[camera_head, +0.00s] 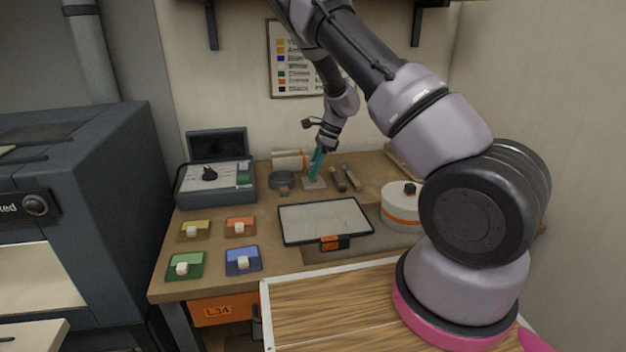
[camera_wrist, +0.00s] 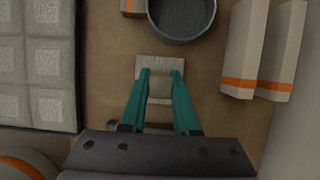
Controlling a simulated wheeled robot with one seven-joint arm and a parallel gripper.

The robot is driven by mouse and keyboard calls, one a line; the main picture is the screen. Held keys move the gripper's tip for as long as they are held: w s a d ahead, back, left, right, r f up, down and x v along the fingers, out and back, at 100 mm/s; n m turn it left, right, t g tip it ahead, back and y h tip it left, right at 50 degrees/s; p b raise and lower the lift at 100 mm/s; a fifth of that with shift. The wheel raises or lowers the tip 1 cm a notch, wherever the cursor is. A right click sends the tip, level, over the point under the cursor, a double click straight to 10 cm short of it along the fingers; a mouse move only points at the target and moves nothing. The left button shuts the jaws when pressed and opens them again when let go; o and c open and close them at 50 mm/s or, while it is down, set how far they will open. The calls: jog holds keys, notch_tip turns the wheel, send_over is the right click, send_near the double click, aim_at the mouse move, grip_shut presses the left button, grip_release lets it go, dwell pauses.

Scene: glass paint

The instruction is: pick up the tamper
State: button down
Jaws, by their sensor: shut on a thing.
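The tamper (camera_head: 314,184) is a pale grey piece with a flat, squarish foot, at the back middle of the table. In the wrist view the tamper (camera_wrist: 160,67) shows its foot just beyond the fingertips and a narrower part between them. My gripper (camera_head: 314,173) reaches down to it from above with teal fingers. In the wrist view my gripper (camera_wrist: 162,76) is shut on the tamper, one finger on each side. The fingers and wrist hide part of it. The foot looks on or very close to the tabletop; I cannot tell if there is a gap.
A dark round bowl (camera_head: 283,180) stands close left of the tamper, also in the wrist view (camera_wrist: 182,14). Two slim tools (camera_head: 345,179) lie close right. White, orange-banded pieces (camera_head: 289,159) are behind. A framed pale panel (camera_head: 325,220) lies in front; a white round container (camera_head: 401,206) stands right.

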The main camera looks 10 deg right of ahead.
jog(key=shift+r, duration=0.1)
notch_tip(320, 180, up, 10)
jog(key=shift+f, duration=0.1)
dwell(0.3)
